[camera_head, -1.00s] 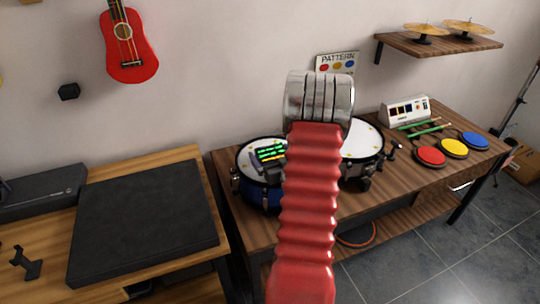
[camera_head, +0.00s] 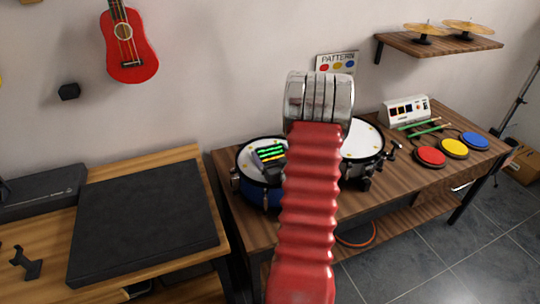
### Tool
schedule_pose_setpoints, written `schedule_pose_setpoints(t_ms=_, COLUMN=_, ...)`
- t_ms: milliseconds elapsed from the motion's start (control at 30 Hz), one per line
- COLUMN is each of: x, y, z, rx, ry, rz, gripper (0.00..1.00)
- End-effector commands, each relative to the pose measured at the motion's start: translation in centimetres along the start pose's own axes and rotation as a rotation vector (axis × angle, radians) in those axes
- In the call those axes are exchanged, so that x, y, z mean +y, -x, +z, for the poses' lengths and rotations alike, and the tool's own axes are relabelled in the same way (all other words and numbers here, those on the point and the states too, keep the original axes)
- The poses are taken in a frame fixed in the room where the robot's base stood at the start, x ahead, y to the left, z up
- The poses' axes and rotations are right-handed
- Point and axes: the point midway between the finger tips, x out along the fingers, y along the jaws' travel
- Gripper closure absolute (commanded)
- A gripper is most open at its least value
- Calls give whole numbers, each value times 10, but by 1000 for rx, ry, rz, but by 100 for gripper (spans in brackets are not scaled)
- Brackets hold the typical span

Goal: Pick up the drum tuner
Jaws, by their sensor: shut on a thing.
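The drum tuner (camera_head: 269,155) is a small dark device with a lit screen of green and yellow lines. It shows tilted over the white head of the left, blue-sided drum (camera_head: 252,172), just left of my red ribbed arm. Its right end is hidden behind the arm. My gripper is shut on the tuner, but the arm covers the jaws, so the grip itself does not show. I cannot tell how far the tuner is above the drum head.
A second drum (camera_head: 362,142) stands right of my arm on the wooden bench (camera_head: 398,178). Further right are a drum machine (camera_head: 406,111), green sticks (camera_head: 424,130) and coloured pads (camera_head: 453,148). A black slab (camera_head: 145,222) lies on the left table. Cymbals (camera_head: 468,27) stand on a shelf.

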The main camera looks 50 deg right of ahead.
Motion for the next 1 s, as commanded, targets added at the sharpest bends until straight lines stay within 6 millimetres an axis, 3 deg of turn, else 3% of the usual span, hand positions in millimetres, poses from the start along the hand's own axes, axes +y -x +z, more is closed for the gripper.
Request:
schedule_pose_setpoints(t_ms=133, x=0, y=0, z=0, rx=1, ry=0, rz=0, gripper=41)
schedule_pose_setpoints(t_ms=567, x=0, y=1, z=-9, rx=3, ry=1, rz=0, gripper=41)
schedule_pose_setpoints(t_ms=1000, x=0, y=9, z=-65, rx=4, ry=2, rz=0, gripper=41)
